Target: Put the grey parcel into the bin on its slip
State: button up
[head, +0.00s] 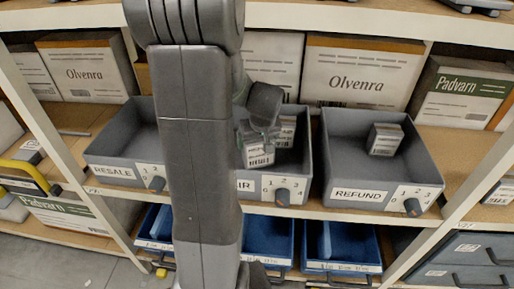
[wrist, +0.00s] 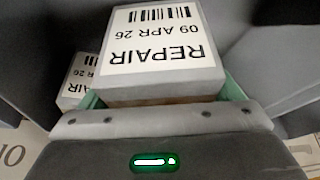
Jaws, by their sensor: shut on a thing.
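The grey parcel (head: 259,156) has a white slip and is in my gripper (head: 264,132). In the wrist view the slip on the parcel (wrist: 155,45) reads REPAIR, 09 APR 26, upside down. My gripper (wrist: 160,103) is shut on it, with green pads at its sides. In the head view the parcel appears within the outline of the middle grey bin (head: 300,165); whether it touches the floor there, I cannot tell. That bin's label is partly hidden by my arm and shows "IR". Another grey parcel (head: 286,130) lies behind in the same bin; it also shows in the wrist view (wrist: 76,82).
The RESALE bin (head: 110,150) at left looks empty where visible. The REFUND bin (head: 340,150) at right holds a small grey parcel (head: 385,139). Cartons (head: 362,72) stand behind the bins. Blue bins (head: 340,268) sit on the shelf below.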

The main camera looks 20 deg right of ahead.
jog(key=shift+f, duration=1.6)
jog(key=o, duration=1)
jog(key=shift+c, duration=0.2)
jog(key=shift+r, duration=0.3)
jog(key=v, duration=1.1)
jog(key=shift+s+r, duration=0.2)
jog(key=shift+r, duration=0.1)
jog(key=shift+f, duration=0.1)
